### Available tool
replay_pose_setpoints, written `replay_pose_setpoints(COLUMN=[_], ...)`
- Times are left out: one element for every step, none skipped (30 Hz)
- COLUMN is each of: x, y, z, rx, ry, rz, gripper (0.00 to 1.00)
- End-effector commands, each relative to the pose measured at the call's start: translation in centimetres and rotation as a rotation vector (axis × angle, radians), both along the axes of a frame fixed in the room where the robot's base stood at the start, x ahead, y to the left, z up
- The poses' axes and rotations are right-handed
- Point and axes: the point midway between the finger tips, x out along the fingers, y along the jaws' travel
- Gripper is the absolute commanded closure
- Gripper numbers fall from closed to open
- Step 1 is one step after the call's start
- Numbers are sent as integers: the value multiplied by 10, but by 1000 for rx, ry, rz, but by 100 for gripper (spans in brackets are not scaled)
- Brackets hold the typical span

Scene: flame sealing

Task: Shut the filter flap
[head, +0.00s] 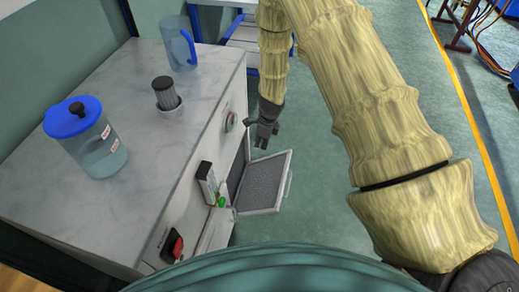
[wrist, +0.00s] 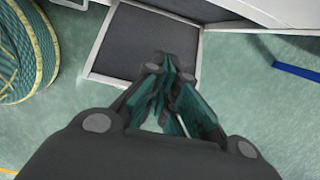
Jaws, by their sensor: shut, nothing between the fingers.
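The filter flap (head: 265,183) is a light-framed panel with a dark grey mesh face. In the head view it stands swung open from the side of the grey-white cabinet, over the floor. In the wrist view the flap (wrist: 140,45) lies beyond my fingers, its frame at the upper left. My gripper (head: 262,137) is above the flap's upper edge in the head view, close to the cabinet's side. In the wrist view my gripper (wrist: 172,75) has its fingertips together with nothing between them, and they overlap the flap's mesh. I cannot tell whether they touch it.
On the cabinet top (head: 128,128) stand a blue-lidded jug (head: 88,140), a dark ribbed filter (head: 166,95) in a round hole and a blue-handled pitcher (head: 178,45).

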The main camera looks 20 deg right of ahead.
Motion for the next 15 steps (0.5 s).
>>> replay_pose_setpoints(x=[0,0,-1,-1,-1,-2,-2,-2,-3,-3,-3,-3,-3,-3,-3], y=[-1,-2,-2,-3,-3,-3,-4,-4,-4,-4,-4,-4,-4,-4,-4], z=[7,10,14,17,20,22,24,25,26,27,27,28,28,28,28], rx=[-1,-1,-1,-1,-1,0,0,0,1,1,1,1,1,1,0], ry=[-1,-1,-1,-1,-1,0,0,0,1,1,1,1,1,1,1], rz=[0,0,0,0,0,0,0,0,-1,-1,-1,-1,-1,-1,0], gripper=[100,100,100,100,100,100,100,100,100,100,100,100,100,100,100])
